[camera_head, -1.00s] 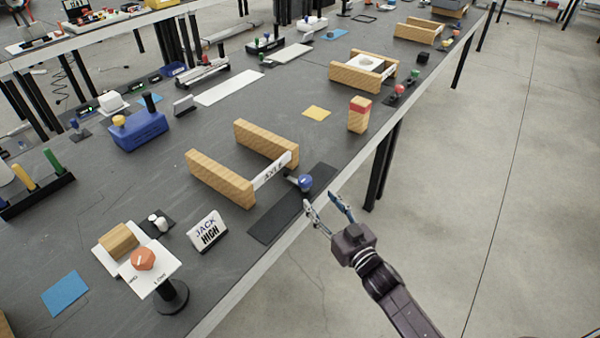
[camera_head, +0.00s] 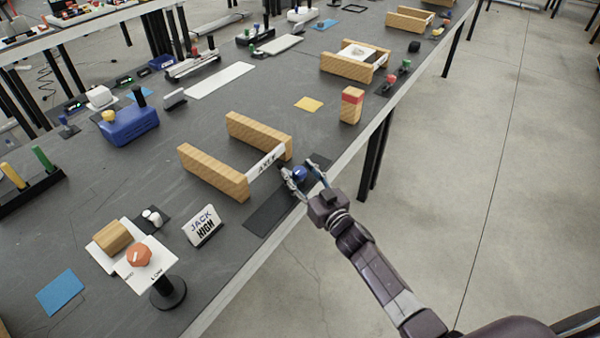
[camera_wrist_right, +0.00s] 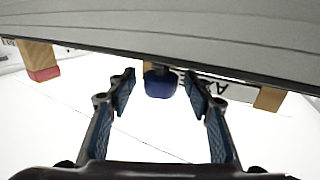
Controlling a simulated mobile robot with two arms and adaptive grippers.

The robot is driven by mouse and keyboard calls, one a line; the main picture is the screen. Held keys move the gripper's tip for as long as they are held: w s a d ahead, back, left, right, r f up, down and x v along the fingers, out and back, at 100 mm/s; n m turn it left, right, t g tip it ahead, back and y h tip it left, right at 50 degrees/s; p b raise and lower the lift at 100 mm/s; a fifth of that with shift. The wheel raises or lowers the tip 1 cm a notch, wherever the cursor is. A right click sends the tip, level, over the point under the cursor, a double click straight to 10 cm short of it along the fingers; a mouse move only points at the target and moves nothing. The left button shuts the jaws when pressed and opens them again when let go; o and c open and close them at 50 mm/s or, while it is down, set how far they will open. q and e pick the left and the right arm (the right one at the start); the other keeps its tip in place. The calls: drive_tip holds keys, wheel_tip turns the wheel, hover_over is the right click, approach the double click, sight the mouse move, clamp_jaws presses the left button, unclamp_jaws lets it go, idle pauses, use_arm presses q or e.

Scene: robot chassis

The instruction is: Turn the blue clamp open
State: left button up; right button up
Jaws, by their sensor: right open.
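The blue clamp knob (camera_head: 300,173) stands on a dark mat (camera_head: 268,214) near the table's right edge, in front of the wooden frame marked AXLE. In the right wrist view the blue knob (camera_wrist_right: 160,84) shows at the far end, between the two fingers. My right gripper (camera_head: 305,172) is open, with one finger on each side of the knob. In the wrist view its fingertips (camera_wrist_right: 160,86) stand apart, with gaps to the knob on both sides. The clamp's lever is mostly hidden by the gripper in the head view. My left gripper is not in view.
The AXLE frame (camera_head: 213,172) of two wooden blocks stands just behind. A JACK HIGH sign (camera_head: 203,226) and an orange knob on a white plate (camera_head: 138,253) are to the left. A red-topped wooden block (camera_head: 351,106) stands behind right. The floor right of the table is clear.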

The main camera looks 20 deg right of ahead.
clamp_jaws()
idle(0.3)
